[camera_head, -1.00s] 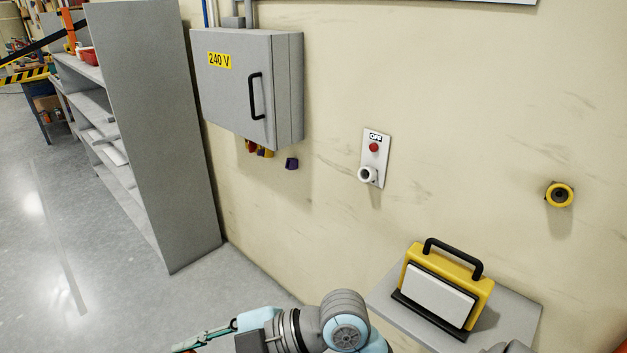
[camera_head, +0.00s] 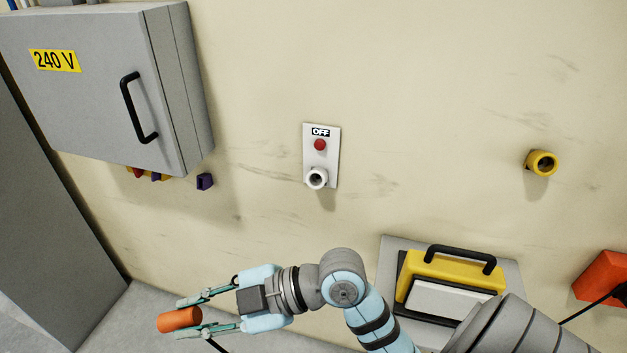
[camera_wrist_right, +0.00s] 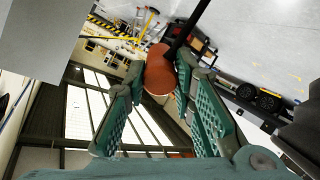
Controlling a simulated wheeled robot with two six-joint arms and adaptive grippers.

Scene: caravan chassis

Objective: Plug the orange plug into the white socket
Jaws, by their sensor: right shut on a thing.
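The orange plug (camera_head: 180,319) is held between the two fingers of my right gripper (camera_head: 192,313), at the lower left of the head view. A black cable leaves it. In the right wrist view the orange plug (camera_wrist_right: 159,70) sits between the green fingertips of the gripper (camera_wrist_right: 160,85). The white socket (camera_head: 317,178) is a round collar on a white wall plate, below a red button and an "OFF" sign. The gripper is below and to the left of the socket, clear of it. My left gripper is not in view.
A grey "240 V" cabinet (camera_head: 105,85) hangs at upper left, with coloured sockets under it. A yellow round socket (camera_head: 541,163) is on the wall at right. A yellow lamp (camera_head: 455,272) stands on a grey shelf (camera_head: 391,257). An orange box (camera_head: 603,280) is at the right edge.

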